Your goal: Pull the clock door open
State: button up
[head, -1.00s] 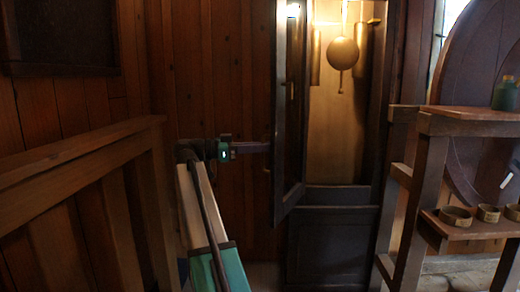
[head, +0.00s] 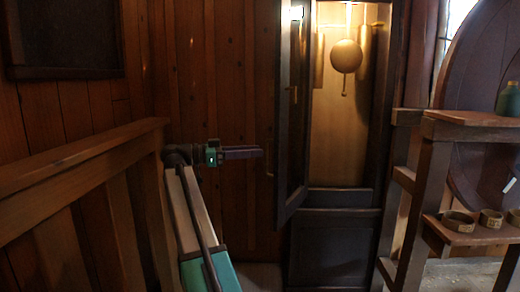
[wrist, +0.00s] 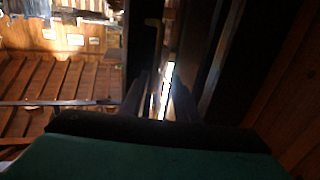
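The clock door (head: 291,130) is a dark framed panel on the tall clock case (head: 335,245). It stands swung well open, seen nearly edge-on in the head view. A small handle (head: 269,168) shows on its left side. My gripper (head: 262,153) is just left of the door, level with the handle's top, and looks free of it. In the wrist view, the two fingers (wrist: 160,104) stand apart with a bright gap between them and nothing held. A brass-coloured hooked piece, likely the handle (wrist: 155,24), lies ahead of the fingers.
Inside the case hang a round pendulum (head: 346,56) and brass weights (head: 365,50). A wooden railing (head: 80,160) stands at left. A wooden shelf stand (head: 425,180) at right holds several rings (head: 458,221) and a green bottle (head: 508,100). The plank wall is behind my gripper.

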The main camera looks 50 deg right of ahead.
jog(key=p+v, duration=0.3)
jog(key=v, duration=0.7)
jog(key=shift+s+d, duration=0.1)
jog(key=shift+s, duration=0.05)
